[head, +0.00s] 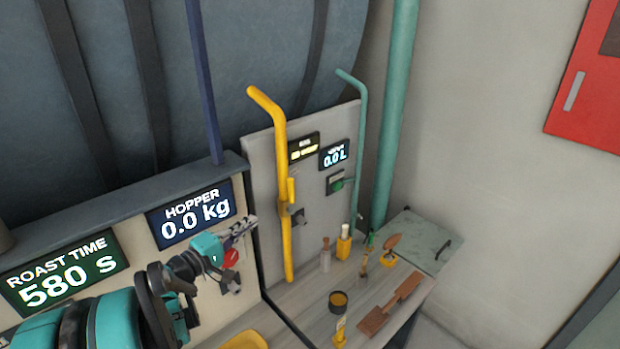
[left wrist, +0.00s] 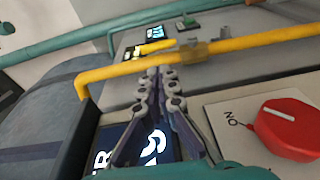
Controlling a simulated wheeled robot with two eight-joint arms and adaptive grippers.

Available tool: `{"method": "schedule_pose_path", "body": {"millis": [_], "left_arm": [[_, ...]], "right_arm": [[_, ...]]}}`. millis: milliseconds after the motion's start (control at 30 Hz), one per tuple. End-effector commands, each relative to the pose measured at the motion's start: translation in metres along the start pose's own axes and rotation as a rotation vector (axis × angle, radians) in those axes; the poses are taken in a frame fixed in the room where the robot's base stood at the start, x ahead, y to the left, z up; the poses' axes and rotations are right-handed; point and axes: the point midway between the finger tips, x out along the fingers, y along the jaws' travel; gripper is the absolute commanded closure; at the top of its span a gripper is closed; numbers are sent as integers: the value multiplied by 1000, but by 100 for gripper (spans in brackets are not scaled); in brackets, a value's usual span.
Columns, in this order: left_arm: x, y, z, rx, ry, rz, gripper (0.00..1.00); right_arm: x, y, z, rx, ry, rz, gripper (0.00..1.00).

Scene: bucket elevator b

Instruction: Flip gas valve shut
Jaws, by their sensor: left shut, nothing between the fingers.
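The yellow gas pipe (head: 282,140) runs down the front of a grey panel. Its valve has a short yellow lever (head: 291,190) lying along the pipe, above a dull valve body (head: 286,210). In the left wrist view the valve body (left wrist: 195,48) sits on the pipe, with the lever (left wrist: 150,48) beside the pipe. My left gripper (head: 246,226) is shut and empty, left of the pipe and apart from the valve. Its fingers (left wrist: 161,78) point toward the pipe in the left wrist view. My right gripper is not in view.
A red knob (head: 231,258) marked ON in the left wrist view (left wrist: 290,128) is close to my left gripper. The hopper display (head: 190,213) is behind it. A wooden counter (head: 310,300) holds bottles and scoops. A teal pipe (head: 358,150) stands right of the valve.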

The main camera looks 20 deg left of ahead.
Motion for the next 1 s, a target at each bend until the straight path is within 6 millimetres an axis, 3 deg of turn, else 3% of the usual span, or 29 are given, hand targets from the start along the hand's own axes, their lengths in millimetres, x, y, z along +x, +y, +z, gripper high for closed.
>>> {"method": "schedule_pose_path", "body": {"millis": [367, 533, 1000], "left_arm": [[-3, 4, -6, -10, 9, 19, 100], [7, 4, -6, -9, 7, 19, 100], [100, 6, -5, -9, 5, 18, 100]], "right_arm": [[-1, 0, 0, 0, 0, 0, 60], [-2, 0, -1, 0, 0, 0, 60], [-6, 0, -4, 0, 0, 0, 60]]}}
